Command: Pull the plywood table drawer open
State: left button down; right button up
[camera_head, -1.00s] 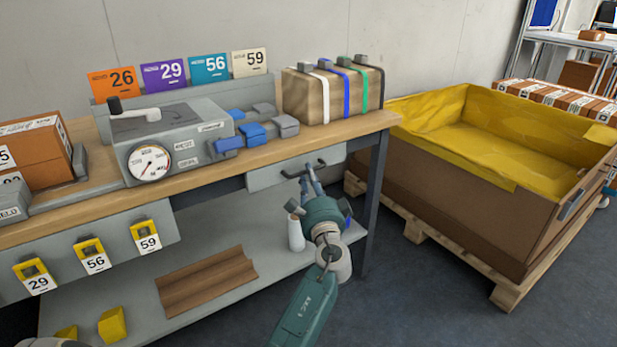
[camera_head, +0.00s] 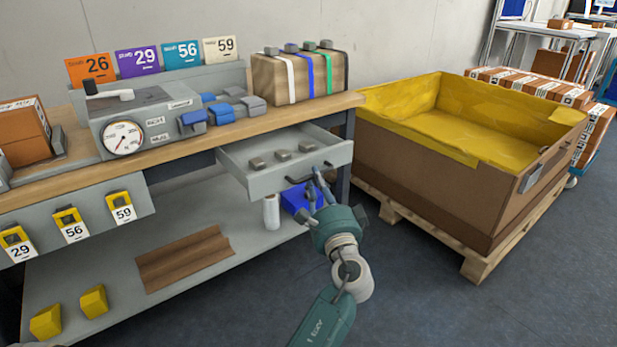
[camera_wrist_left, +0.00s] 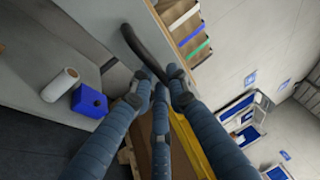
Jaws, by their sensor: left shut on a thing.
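The grey drawer (camera_head: 262,182) under the plywood table (camera_head: 185,143) stands partly out, with its inside showing from above. A dark bar handle (camera_head: 319,170) is on its front, and it also shows large in the wrist view (camera_wrist_left: 142,50). My left gripper (camera_head: 318,186) is at the drawer front with its fingers shut around the handle. In the wrist view its blue-grey fingers (camera_wrist_left: 160,85) close at one end of the handle. The exact contact is partly hidden by the fingers. My right gripper is not in view.
Small grey blocks (camera_head: 282,155) lie in the drawer. A white roll (camera_head: 271,212) and a blue bin (camera_head: 299,203) stand on the lower shelf below it. A large yellow-lined box (camera_head: 430,185) on a pallet is to the right. Floor in front is clear.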

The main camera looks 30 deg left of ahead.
pick_arm(q)
jog(key=shift+s+d+f, duration=0.1)
jog(key=shift+s+d, duration=0.1)
jog(key=shift+d, duration=0.15)
jog(key=c, duration=1.7)
grip_release()
jog(key=shift+o, duration=0.2)
jog(key=v, duration=0.8)
jog(key=shift+f, duration=0.1)
